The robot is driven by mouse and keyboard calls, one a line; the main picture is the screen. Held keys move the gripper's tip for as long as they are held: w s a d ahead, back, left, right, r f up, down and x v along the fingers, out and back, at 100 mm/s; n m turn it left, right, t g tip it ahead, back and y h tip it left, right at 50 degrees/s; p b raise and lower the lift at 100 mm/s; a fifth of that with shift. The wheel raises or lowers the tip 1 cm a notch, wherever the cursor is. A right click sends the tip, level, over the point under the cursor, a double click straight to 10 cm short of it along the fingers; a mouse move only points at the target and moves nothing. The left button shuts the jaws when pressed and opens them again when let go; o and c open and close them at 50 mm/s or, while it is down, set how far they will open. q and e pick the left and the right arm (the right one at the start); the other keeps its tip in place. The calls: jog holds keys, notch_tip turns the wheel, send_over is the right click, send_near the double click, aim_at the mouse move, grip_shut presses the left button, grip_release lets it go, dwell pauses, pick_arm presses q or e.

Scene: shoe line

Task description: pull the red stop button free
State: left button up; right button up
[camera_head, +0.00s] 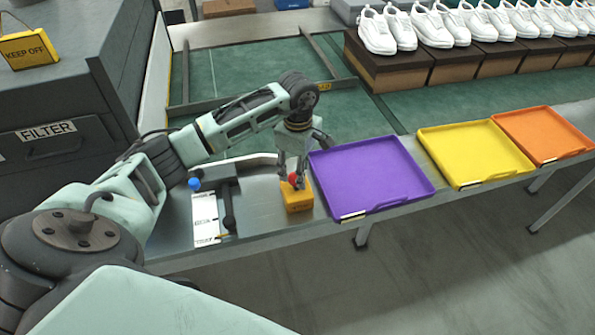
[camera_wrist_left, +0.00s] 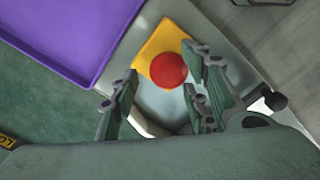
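The red stop button (camera_head: 295,178) is a round red knob on top of a yellow box (camera_head: 297,200), which stands on the grey bench to the left of the purple tray. In the left wrist view the red button (camera_wrist_left: 169,70) shows whole, with the yellow box (camera_wrist_left: 150,50) behind it. My left gripper (camera_head: 292,180) points down over the box, its fingers around the button. In the left wrist view the left gripper (camera_wrist_left: 160,78) has its fingers apart, the right-hand one close to the button; contact cannot be told. My right gripper is not in view.
The purple tray (camera_head: 347,215) stands close right of the box, then a yellow tray (camera_head: 460,184) and an orange tray (camera_head: 555,158). A blue knob (camera_head: 195,184), a black handle (camera_head: 229,205) and a white label card (camera_head: 205,218) are to the left. White shoes (camera_head: 375,32) stand behind.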

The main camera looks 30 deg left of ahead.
pick_arm(q)
jog(key=shift+s+f, duration=0.1)
jog(key=shift+f, duration=0.05)
notch_tip(320, 180, up, 12)
dwell(0.6)
dwell(0.4)
